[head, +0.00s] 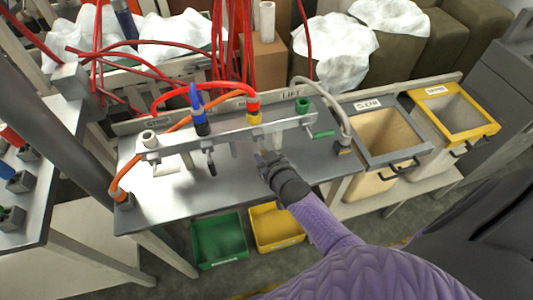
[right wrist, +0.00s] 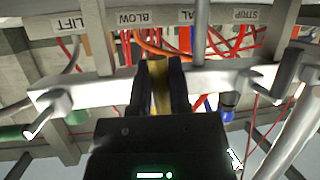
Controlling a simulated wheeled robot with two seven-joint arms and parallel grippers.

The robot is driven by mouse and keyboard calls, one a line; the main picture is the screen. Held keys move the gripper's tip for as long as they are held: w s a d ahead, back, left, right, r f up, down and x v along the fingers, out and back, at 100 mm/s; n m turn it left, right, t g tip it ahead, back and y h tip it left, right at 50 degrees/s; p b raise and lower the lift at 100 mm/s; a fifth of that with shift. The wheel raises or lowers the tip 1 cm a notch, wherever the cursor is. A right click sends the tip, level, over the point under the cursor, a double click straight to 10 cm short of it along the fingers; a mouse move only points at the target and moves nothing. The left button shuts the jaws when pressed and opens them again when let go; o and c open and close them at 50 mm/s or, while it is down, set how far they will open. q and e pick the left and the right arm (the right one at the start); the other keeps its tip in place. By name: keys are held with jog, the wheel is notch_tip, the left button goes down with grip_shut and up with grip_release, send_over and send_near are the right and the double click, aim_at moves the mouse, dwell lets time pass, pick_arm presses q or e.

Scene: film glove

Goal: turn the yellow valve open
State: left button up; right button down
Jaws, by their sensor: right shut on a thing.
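The yellow valve (head: 254,118) sits on the pale metal rail (head: 285,127), with a red hose on its top. My right gripper (head: 265,157) is just in front of the rail, below the valve. In the right wrist view my right gripper (right wrist: 162,80) has its two dark fingers on either side of the yellow valve handle (right wrist: 158,92) and is shut on it. The handle points toward the wrist camera, away from the rail. Most of the handle is hidden by the fingers in the head view. My left gripper is not in view.
On the same rail are a blue valve (head: 201,127) to the left, its dark handle hanging, and a green valve (head: 302,105) to the right with a green handle (head: 322,134) turned sideways. Hoses arch over the rail. Green (head: 219,240) and yellow bins (head: 276,226) stand below the bench.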

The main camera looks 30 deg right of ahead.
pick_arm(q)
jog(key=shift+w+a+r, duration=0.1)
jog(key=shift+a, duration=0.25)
pick_arm(e)
jog(key=shift+a+m+y, duration=0.15)
jog(key=shift+m+y, duration=0.15)
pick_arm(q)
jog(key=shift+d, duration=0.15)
pick_arm(e)
jog(key=c, duration=0.6)
grip_release()
pick_arm(q)
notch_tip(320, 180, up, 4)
jog(key=p, duration=0.4)
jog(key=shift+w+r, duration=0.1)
pick_arm(e)
jog(key=v, duration=1)
